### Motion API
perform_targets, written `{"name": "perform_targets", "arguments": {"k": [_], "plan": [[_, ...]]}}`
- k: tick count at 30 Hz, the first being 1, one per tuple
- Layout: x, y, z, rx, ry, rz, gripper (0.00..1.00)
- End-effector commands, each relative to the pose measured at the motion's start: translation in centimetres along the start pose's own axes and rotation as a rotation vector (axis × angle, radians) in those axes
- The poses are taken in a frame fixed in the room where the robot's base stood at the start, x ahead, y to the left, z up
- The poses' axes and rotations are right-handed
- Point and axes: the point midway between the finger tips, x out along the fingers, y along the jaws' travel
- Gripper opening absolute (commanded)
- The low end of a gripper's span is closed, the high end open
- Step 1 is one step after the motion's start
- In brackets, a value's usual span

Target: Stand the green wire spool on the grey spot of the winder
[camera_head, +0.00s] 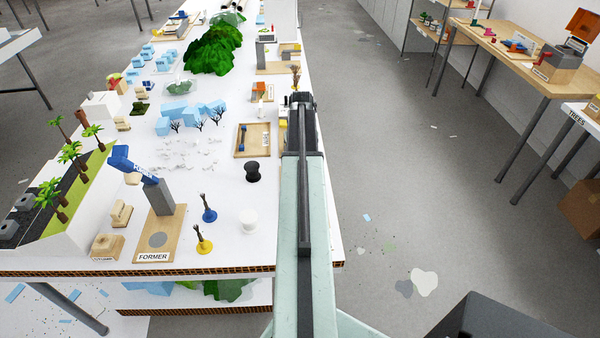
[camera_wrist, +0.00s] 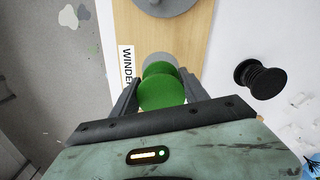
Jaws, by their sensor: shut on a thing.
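In the wrist view my gripper (camera_wrist: 160,88) is shut on the green wire spool (camera_wrist: 160,95), with one dark finger on each side of it. The spool is over the winder (camera_wrist: 193,35), a pale wooden board with a WINDER label. A greyish rounded patch (camera_wrist: 157,57), apparently the grey spot, shows just beyond the spool, which covers most of it. I cannot tell whether the spool touches the board. In the head view my arm hides the gripper, the green spool and the winder.
A black spool (camera_wrist: 260,78) stands beside the board; it also shows in the head view (camera_head: 253,171). A grey round part (camera_wrist: 165,5) is on the board's far end. A white spool (camera_head: 248,220) and the FORMER board (camera_head: 174,235) are nearer. Open floor lies right of the table.

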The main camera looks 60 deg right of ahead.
Motion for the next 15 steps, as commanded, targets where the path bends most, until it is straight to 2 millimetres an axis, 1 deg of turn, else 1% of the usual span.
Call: {"name": "perform_targets", "arguments": {"k": [3,6,8,11,15], "plan": [[2.3,0.0,0.0,0.000,0.000,0.000,0.10],[3.8,0.0,0.0,-0.001,0.000,0.000,0.10],[3.9,-0.1,0.0,-0.001,0.000,0.000,0.10],[3.4,-0.1,0.0,-0.001,0.000,0.000,0.10],[3.5,-0.1,0.0,-0.001,0.000,0.000,0.10]]}}
